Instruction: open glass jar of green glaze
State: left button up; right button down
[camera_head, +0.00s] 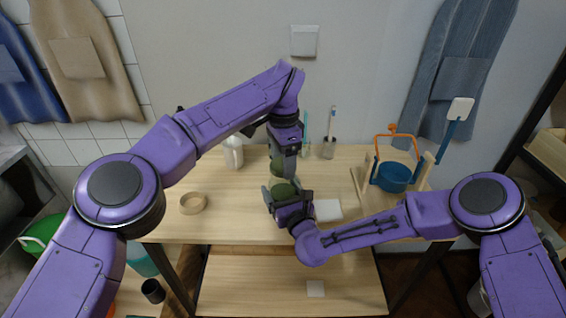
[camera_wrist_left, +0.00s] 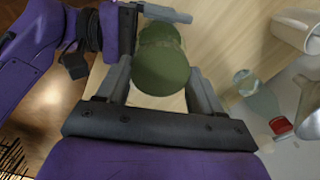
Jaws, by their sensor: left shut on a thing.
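A green jar of glaze (camera_head: 283,189) is held upright above the wooden table by both my grippers. My left gripper (camera_head: 284,160) comes down from above, shut on the jar's upper part, which looks like its lid. In the left wrist view the rounded green top (camera_wrist_left: 160,68) sits between the left fingers, with a seam beyond it. I cannot tell whether the lid has loosened. My right gripper (camera_head: 286,196) is around the jar's lower part from the front. Part of it shows at the top of the left wrist view (camera_wrist_left: 165,13). The fingers hide some of the jar.
The left front of the table is mostly clear.

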pick_arm(q)
jog(key=shift+r, duration=0.15)
jog(key=shift+r, duration=2)
pick_arm(e)
grip_release()
